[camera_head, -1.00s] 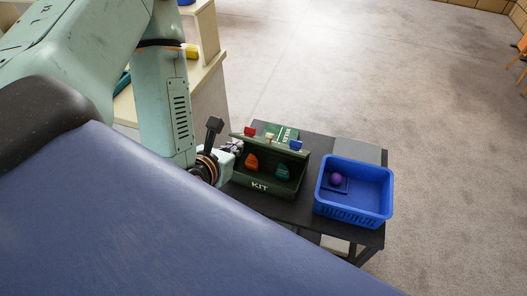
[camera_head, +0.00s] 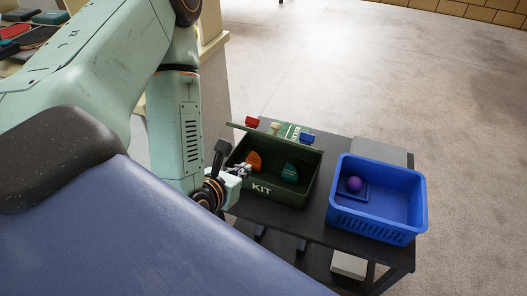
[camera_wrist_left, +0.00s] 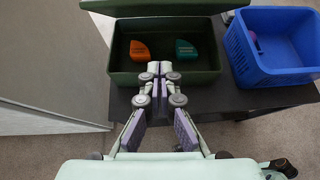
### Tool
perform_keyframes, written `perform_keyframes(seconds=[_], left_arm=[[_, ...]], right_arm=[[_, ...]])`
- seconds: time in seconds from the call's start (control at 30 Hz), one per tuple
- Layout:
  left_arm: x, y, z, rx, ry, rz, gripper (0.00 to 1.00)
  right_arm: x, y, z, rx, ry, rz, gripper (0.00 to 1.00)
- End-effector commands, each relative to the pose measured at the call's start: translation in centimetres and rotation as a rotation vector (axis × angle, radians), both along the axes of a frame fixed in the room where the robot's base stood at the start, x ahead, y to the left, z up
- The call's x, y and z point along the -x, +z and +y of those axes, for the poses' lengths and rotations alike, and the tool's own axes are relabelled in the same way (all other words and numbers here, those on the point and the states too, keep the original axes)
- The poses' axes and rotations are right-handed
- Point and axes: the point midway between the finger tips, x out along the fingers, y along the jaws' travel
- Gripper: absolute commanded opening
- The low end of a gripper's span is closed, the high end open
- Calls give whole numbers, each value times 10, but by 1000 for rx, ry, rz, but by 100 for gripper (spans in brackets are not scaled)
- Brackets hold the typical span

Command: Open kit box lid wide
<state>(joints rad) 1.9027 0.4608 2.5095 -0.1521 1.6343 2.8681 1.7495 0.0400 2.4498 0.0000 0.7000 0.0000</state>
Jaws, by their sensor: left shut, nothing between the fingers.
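The dark green kit box (camera_head: 290,197), marked KIT, stands on a dark table. Its lid (camera_head: 262,137) stands raised at the back and leans backward; it also shows along the top of the left wrist view (camera_wrist_left: 165,7). An orange piece (camera_head: 254,161) and a teal piece (camera_head: 289,173) sit inside. My left gripper (camera_head: 242,168) is at the box's front left in the head view. In the left wrist view its shut, empty fingertips (camera_wrist_left: 160,67) overlap the front rim, apart from the lid; whether they touch the rim is unclear. My right gripper is not in view.
A blue basket (camera_head: 372,224) with a purple ball (camera_head: 354,184) stands right of the box on the dark table (camera_head: 325,228). Red (camera_head: 252,122), cream (camera_head: 275,128) and blue (camera_head: 307,138) items show near the lid's upper edge. Open floor lies beyond.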

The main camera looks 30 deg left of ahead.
Motion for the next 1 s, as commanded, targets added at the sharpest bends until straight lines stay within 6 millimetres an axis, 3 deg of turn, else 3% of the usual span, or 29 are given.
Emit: perform_keyframes(seconds=[0.17, 0.63, 0.8, 1.0], left_arm=[[-15, -8, 3, -4, -1, -4, 0], [-92, -52, 16, -3, 0, -5, 0], [-107, -29, 19, -1, 1, -5, 0], [-115, -21, 20, 1, 1, -2, 0]], right_arm=[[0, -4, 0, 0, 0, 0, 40], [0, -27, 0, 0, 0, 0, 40], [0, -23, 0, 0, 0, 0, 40], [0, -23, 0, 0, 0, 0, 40]])
